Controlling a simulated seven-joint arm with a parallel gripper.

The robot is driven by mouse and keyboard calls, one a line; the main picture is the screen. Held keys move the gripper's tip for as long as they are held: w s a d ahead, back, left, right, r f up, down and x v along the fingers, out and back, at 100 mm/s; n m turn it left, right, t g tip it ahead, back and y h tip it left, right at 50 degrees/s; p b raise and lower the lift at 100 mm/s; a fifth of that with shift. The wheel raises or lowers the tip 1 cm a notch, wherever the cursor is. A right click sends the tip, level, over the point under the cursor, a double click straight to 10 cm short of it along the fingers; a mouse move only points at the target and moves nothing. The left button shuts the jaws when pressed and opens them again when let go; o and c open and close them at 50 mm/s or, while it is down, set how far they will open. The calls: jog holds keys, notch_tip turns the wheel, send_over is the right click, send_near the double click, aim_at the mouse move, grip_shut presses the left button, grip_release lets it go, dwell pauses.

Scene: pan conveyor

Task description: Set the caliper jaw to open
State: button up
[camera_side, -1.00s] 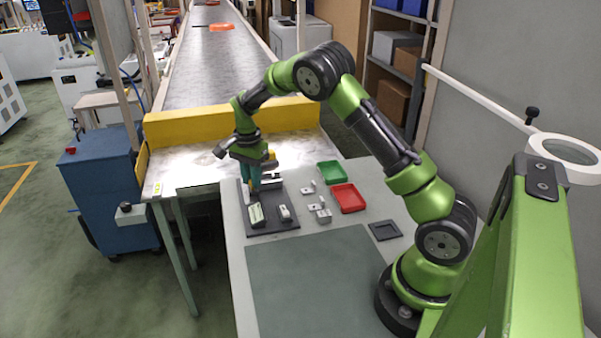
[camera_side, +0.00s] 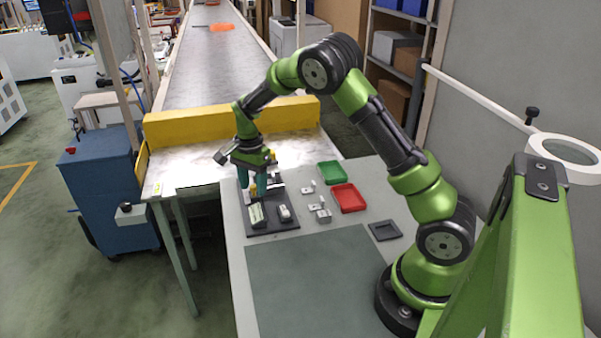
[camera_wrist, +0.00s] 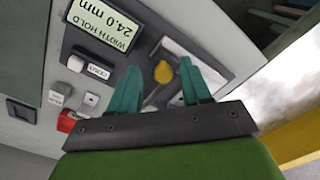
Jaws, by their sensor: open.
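The caliper fixture is a dark plate (camera_side: 285,227) on the bench, left of centre in the side view. In the wrist view its display (camera_wrist: 101,24) reads WIDTH HOLD 24.0 mm, with a labelled button (camera_wrist: 98,71) below it. A yellow knob (camera_wrist: 163,71) stands beside a silver metal strip (camera_wrist: 190,58); it also shows small in the side view (camera_side: 253,190). My gripper (camera_wrist: 159,67) is open, its two teal fingers apart, with the knob appearing between their tips. I cannot tell whether either finger touches it. In the side view my gripper (camera_side: 253,189) points down over the plate's back part.
A green tray (camera_side: 332,180) and a red tray (camera_side: 361,205) lie right of the plate, with small grey metal parts (camera_side: 320,207) between. A black square holder (camera_side: 385,231) lies nearer my base. A yellow barrier (camera_side: 230,121) stands behind. The grey mat (camera_side: 310,285) is clear.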

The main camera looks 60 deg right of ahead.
aim_at(257, 197)
notch_tip(257, 197, up, 17)
dwell(0.4)
jog(key=s+a+r+n+t, duration=0.1)
jog(key=s+a+n+t, duration=0.1)
jog(key=s+a+n, duration=0.2)
jog(key=s+a+r+n+t+y, duration=0.1)
jog(key=s+a+n, duration=0.3)
jog(key=s, duration=0.7)
jog(key=s+a+r+n+t+y, duration=0.1)
jog(key=s+a+n+t, duration=0.3)
jog(key=s, duration=0.4)
jog(key=shift+a+n, duration=0.5)
jog(key=shift+n, duration=0.5)
